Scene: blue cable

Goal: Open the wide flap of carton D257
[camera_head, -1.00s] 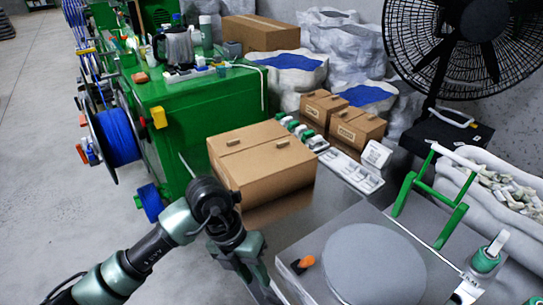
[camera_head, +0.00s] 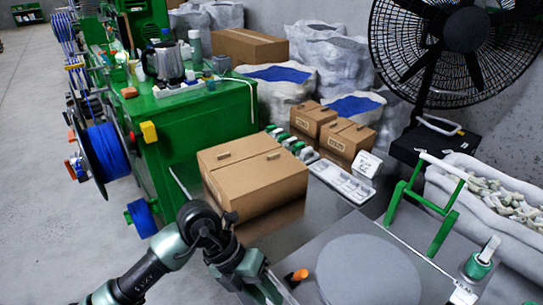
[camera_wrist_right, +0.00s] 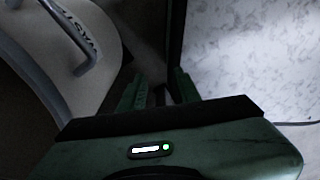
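A large brown carton (camera_head: 256,185) with two flaps closed on top stands on the grey table, just beyond my left arm. Two smaller brown cartons stand farther back: one (camera_head: 309,122) and a nearer one (camera_head: 346,142) with a printed label. The labels are too small to read, so I cannot tell which is D257. My left gripper (camera_head: 268,293) points down at the lower edge, in front of the large carton and apart from it; its fingertips are cut off. My right gripper (camera_wrist_right: 160,92) shows in the right wrist view with its fingers apart and nothing between them.
A round grey plate (camera_head: 368,270) and an orange-tipped item (camera_head: 297,275) lie in front. A green frame (camera_head: 425,205) stands at the right. A white tray (camera_head: 341,181) and label block (camera_head: 367,163) lie beyond the carton. A green machine (camera_head: 200,125) stands left.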

